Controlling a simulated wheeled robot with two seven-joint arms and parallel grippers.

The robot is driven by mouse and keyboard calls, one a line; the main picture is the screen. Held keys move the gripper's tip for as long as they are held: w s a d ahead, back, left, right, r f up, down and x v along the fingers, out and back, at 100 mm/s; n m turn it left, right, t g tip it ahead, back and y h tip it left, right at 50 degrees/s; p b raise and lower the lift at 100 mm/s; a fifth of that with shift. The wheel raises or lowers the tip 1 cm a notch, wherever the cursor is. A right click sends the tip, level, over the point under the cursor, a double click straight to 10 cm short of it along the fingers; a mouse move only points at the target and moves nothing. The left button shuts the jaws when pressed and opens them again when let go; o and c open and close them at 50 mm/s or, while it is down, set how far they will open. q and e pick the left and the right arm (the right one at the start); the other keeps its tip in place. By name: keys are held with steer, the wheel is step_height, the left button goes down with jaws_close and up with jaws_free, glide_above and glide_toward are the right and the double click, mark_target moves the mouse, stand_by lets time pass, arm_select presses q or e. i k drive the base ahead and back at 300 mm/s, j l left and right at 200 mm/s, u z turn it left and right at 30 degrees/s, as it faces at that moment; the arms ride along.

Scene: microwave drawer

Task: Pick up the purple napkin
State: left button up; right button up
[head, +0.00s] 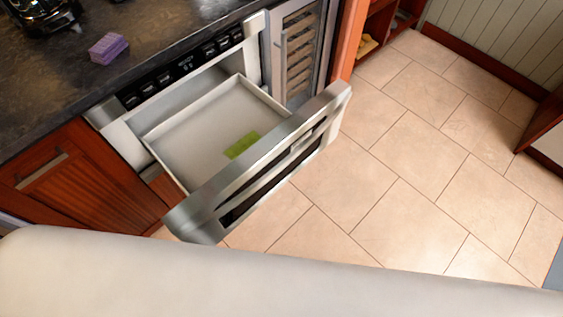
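A small purple block-like object (108,48), which looks like the folded purple napkin, lies on the dark countertop (60,100) at the upper left. It sits near the counter's front edge, behind and left of the open drawer. Neither of my grippers shows in the head view, and nothing is touching the napkin.
The microwave drawer (200,127) is pulled out, with a flat green item (242,145) inside. Its steel front (270,160) juts over the tiled floor (410,170). A dark appliance (40,14) stands on the counter behind the napkin. Floor to the right is clear.

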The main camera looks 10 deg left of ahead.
mark_target(111, 45)
steer(key=j+u, duration=0.1)
steer(key=u, duration=0.7)
steer(key=j+u, duration=0.15)
steer(key=u, duration=0.3)
